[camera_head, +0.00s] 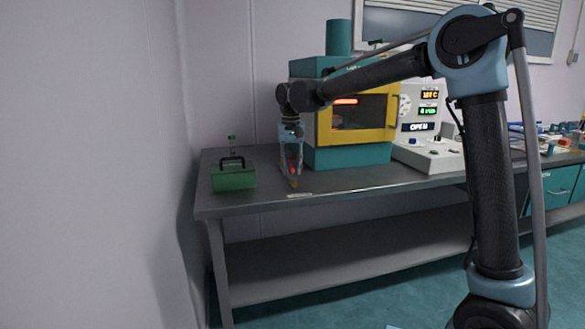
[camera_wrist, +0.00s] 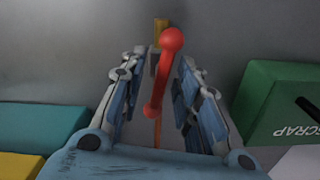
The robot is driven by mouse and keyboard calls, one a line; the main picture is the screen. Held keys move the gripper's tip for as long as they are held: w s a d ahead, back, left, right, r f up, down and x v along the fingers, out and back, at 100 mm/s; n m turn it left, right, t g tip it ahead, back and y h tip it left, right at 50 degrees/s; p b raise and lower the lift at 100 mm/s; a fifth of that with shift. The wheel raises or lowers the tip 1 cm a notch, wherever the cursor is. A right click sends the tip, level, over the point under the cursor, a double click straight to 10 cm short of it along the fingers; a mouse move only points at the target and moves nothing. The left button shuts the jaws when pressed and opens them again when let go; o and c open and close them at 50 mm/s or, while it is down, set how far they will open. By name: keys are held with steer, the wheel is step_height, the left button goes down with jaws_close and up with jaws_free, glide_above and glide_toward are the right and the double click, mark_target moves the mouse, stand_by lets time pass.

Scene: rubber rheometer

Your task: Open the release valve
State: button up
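My gripper (camera_head: 292,172) points down over the bench, left of the teal and yellow machine (camera_head: 347,155). In the wrist view its two fingers (camera_wrist: 157,62) stand apart, with gaps beside a red ball-ended lever-like piece (camera_wrist: 159,83). A narrow orange-brown bar (camera_wrist: 161,28) runs behind this piece. In the head view an orange tip (camera_head: 293,183) shows just below the fingers. I cannot tell whether the red piece is the release valve's handle, nor whether a finger touches it. No part is clearly marked as the release valve.
A green box (camera_head: 234,178) with a dark handle stands on the bench (camera_head: 262,205) left of my gripper; the wrist view shows it marked SCRAP (camera_wrist: 291,105). A control console (camera_head: 428,155) stands right of the machine. The bench front is mostly clear.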

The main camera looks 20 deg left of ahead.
steer(key=shift+c, duration=0.2)
jaws_close()
steer(key=shift+n, duration=1.2)
steer(key=shift+o, duration=0.2)
jaws_free()
